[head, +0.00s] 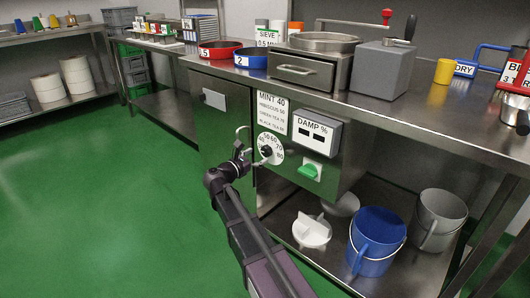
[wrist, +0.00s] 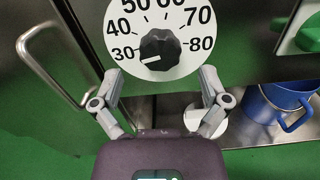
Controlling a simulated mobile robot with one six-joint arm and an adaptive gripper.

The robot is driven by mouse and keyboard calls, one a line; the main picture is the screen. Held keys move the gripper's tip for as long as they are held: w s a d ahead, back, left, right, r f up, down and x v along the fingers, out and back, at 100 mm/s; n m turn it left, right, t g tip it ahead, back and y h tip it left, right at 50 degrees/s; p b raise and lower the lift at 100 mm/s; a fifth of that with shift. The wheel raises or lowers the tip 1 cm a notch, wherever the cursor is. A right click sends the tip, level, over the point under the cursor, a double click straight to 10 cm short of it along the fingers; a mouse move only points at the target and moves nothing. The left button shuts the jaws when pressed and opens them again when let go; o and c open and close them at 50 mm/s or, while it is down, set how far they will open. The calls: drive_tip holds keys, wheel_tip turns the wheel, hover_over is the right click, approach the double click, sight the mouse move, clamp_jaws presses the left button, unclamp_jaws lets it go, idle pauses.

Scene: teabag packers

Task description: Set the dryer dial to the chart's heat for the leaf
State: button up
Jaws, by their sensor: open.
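The dryer dial is a white round plate (wrist: 186,15) with a black knob (wrist: 160,50), numbered from 30 to 80 in the wrist view. The knob's white mark points left and slightly down, near 30. It also shows on the steel cabinet front in the head view (head: 267,150). The chart (head: 272,112) above it reads MINT 40 in large print; smaller lines name hibiscus, green tea and black tea, their numbers hard to read. My gripper (wrist: 158,76) is open and empty, its fingertips either side of the knob's lower part, apart from it. It also shows in the head view (head: 252,158).
A damp meter (head: 317,131) and green switch (head: 309,171) are right of the dial. A cabinet door handle (wrist: 50,60) stands close on the left. Blue bucket (head: 376,240), grey bucket (head: 438,218) and white rotor (head: 311,231) sit on the low shelf. Green floor is clear at left.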

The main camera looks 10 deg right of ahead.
sight(264, 152)
drive_tip(key=shift+x, duration=2.1)
drive_tip(key=c, duration=1.1)
